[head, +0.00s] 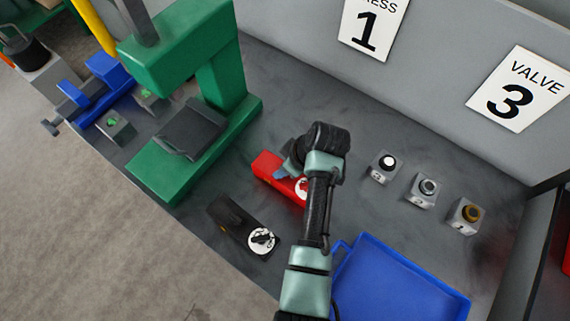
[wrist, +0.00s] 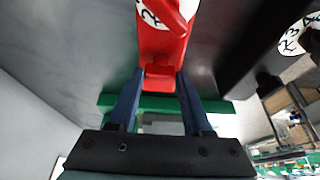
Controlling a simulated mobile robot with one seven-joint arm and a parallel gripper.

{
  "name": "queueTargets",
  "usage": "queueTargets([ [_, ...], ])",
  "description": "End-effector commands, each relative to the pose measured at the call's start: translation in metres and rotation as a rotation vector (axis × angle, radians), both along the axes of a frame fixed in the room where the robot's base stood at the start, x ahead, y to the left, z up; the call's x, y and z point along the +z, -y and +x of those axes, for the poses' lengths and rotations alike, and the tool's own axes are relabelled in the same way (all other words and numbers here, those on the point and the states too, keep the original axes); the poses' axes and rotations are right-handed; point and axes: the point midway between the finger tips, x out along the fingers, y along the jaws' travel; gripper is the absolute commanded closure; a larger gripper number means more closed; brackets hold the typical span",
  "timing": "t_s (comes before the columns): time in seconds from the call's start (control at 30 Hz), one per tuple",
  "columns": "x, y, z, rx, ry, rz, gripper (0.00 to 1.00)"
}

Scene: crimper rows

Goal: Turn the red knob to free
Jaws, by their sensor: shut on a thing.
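The red unit (head: 266,165) lies on the grey bench in the head view, partly covered by my arm. Its white dial (head: 301,189) shows beside my wrist. In the wrist view the red knob (wrist: 171,16) crosses the dial (wrist: 150,17) as a slanted pointer. A figure that looks like 2 shows left of it; the dial's top is cut off. My gripper (wrist: 159,73) has its blue fingers on both sides of a red block on the unit's body, shut on it. The knob is beyond the fingertips, not between them. In the head view my gripper (head: 281,172) is over the unit.
A black unit (head: 232,224) with a white dial lies in front. A green press (head: 165,178) stands left, a blue vise (head: 100,75) beyond it. Several small grey knob boxes (head: 422,190) stand right. A blue tray (head: 400,285) is at front right.

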Motion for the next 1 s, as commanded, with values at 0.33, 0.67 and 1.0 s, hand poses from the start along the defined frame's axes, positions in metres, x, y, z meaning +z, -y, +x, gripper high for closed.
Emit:
queueTargets([
  [0.33,-0.0001,-0.0001,0.0001,0.025,0.000,-0.001,1.00],
  [0.67,-0.0002,-0.0002,-0.0001,0.024,0.000,-0.001,0.27],
  [1.0,0.0003,0.0001,-0.0001,0.022,0.000,-0.001,0.20],
])
